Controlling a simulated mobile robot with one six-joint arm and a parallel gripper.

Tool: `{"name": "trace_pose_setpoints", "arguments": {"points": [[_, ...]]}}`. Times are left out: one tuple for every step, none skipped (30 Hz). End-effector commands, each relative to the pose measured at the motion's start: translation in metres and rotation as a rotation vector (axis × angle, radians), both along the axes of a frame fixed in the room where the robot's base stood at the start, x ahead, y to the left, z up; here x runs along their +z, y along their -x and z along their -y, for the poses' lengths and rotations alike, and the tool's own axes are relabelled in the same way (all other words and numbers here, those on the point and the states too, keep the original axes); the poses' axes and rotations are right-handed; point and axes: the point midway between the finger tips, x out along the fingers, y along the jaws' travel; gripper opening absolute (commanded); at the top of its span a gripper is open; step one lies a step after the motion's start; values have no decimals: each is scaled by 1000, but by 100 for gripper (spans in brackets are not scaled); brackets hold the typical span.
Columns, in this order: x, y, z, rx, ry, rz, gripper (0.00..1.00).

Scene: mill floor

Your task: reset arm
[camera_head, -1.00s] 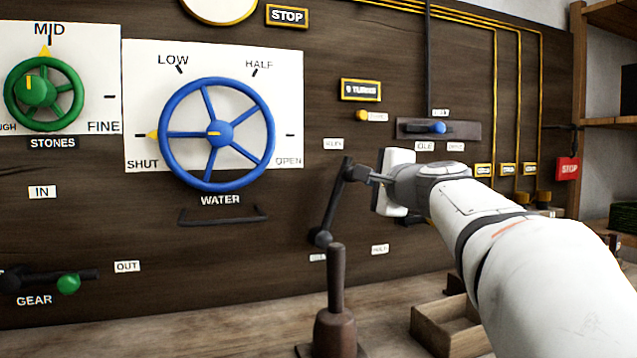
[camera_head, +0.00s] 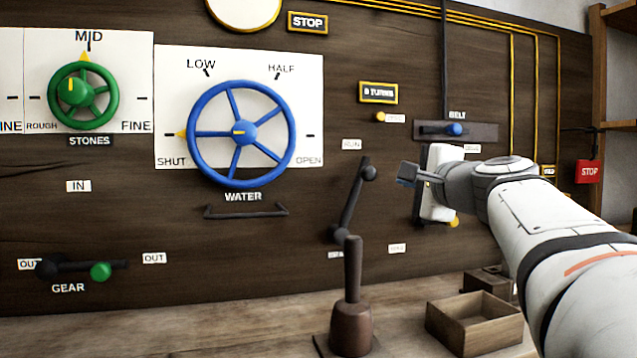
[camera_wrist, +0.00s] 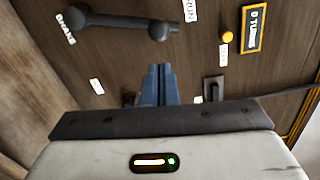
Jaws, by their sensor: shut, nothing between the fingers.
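My gripper (camera_head: 406,174) is in front of the dark wooden panel, to the right of the black brake lever (camera_head: 352,205). It points left and is apart from the lever in the head view. In the wrist view my gripper (camera_wrist: 157,70) shows its two fingers together, with nothing between them. The brake lever (camera_wrist: 115,24) lies across the upper left of the wrist view, clear of the fingertips. My arm reaches in from the right of the head view.
The blue water wheel (camera_head: 241,133) has its pointer at SHUT. The green stones wheel (camera_head: 83,95) is at MID. The belt slider (camera_head: 454,130) is above my wrist. A dark upright post (camera_head: 351,310) and an open wooden box (camera_head: 474,322) stand on the bench below.

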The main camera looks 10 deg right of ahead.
Motion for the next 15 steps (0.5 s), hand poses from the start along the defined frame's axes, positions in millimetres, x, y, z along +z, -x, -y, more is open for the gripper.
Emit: {"name": "trace_pose_setpoints", "arguments": {"points": [[-1,5,1,-2,0,1,0],[-1,7,1,-1,0,0,0],[-1,8,1,1,0,-1,0],[-1,10,1,2,0,-1,0],[-1,11,0,2,0,-1,0],[-1,11,0,3,-1,-1,0],[-1,12,0,4,-1,-1,0],[-1,12,-1,5,-1,-1,0],[-1,12,-2,6,-1,-1,0],[-1,12,-2,7,-1,-1,0],[-1,11,-2,8,-1,-1,0],[-1,11,-3,8,-1,-2,0],[-1,11,-3,9,-1,-2,0],[-1,11,-3,9,-1,-2,0],[-1,11,-4,10,-1,-2,0]]}}
